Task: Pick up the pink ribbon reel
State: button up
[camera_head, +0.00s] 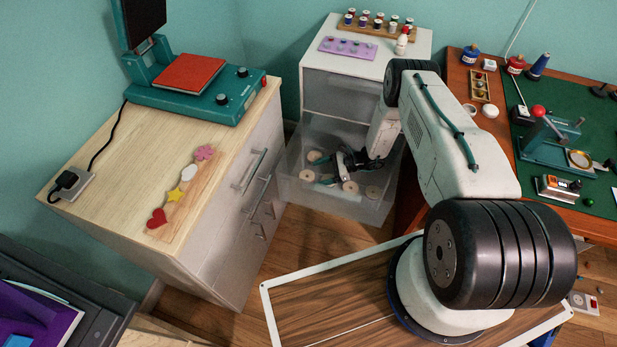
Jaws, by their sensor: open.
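An open translucent drawer (345,205) of the white cabinet holds several small reels, among them pale ones (306,175) and (373,191). They are too small to tell which one is the pink ribbon reel, and my gripper and arm hide part of the drawer's inside. My gripper (346,168) is open and reaches down into the drawer, among the reels. One pale reel (350,187) lies just below its fingers; I cannot tell whether they touch.
The white cabinet (345,95) carries a thread rack (380,27) and a purple tray (347,48). A wooden-topped cabinet (120,140) with a teal press (190,85) stands left. A cluttered green-matted desk (590,120) stands right of my arm.

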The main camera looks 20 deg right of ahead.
aim_at(305, 177)
jog(key=x, duration=0.4)
jog(key=shift+w+a, duration=0.1)
jog(key=shift+a, duration=0.05)
jog(key=c, duration=1)
jog(key=shift+c, duration=0.2)
